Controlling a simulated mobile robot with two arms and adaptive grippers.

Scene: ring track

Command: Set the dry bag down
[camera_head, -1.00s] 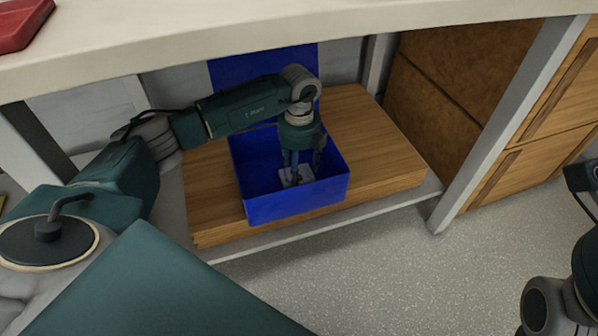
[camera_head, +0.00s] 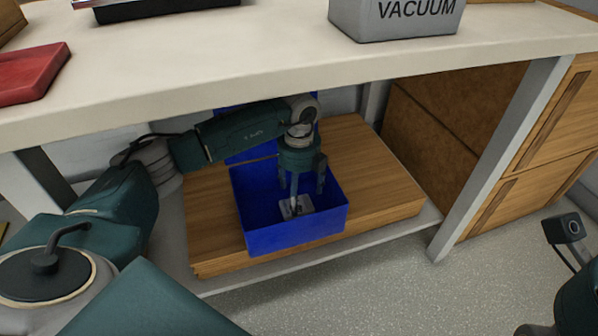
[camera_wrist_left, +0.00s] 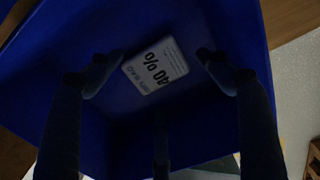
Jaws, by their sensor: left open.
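The dry bag (camera_head: 298,208) is a small, flat white packet lying on the floor of the blue bin (camera_head: 297,238). In the left wrist view the bag (camera_wrist_left: 155,66) shows black print reading "40 %". My left gripper (camera_head: 307,192) points down into the bin from above. Its fingers are open and stand apart on either side of the bag, with visible gaps to it in the wrist view. The gripper holds nothing. My right gripper is not in view; only part of my right arm shows at the lower right.
The bin stands on a wooden board (camera_head: 385,190) on a low shelf under the pale worktop (camera_head: 300,58). A grey "VACUUM" box (camera_head: 395,22) and a red item (camera_head: 30,72) are on the worktop. A grey table leg (camera_head: 505,150) and wooden drawers (camera_head: 530,205) bound the right.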

